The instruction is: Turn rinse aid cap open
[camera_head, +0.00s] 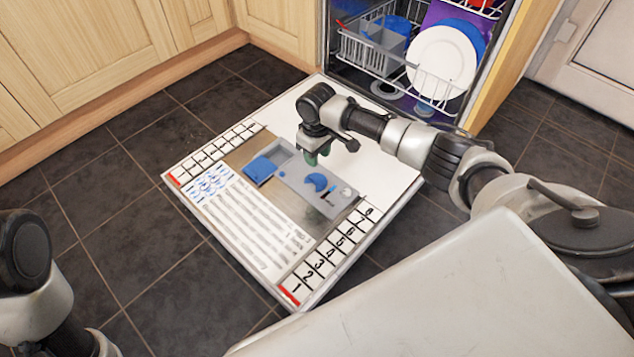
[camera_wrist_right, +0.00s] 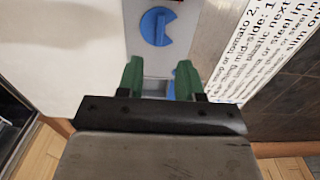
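The rinse aid cap (camera_head: 316,182) is a round blue disc with a notch, set in the grey dispenser panel (camera_head: 293,172) on the lowered dishwasher door. It also shows in the right wrist view (camera_wrist_right: 156,27), beyond my fingertips.
The blue detergent lid (camera_head: 261,169) sits at the panel's left end. The open door (camera_head: 385,185) carries printed text and numbered strips. The dishwasher rack (camera_head: 375,50) holds plates behind it. Wooden cabinets (camera_head: 90,40) stand left; dark tiled floor surrounds the door.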

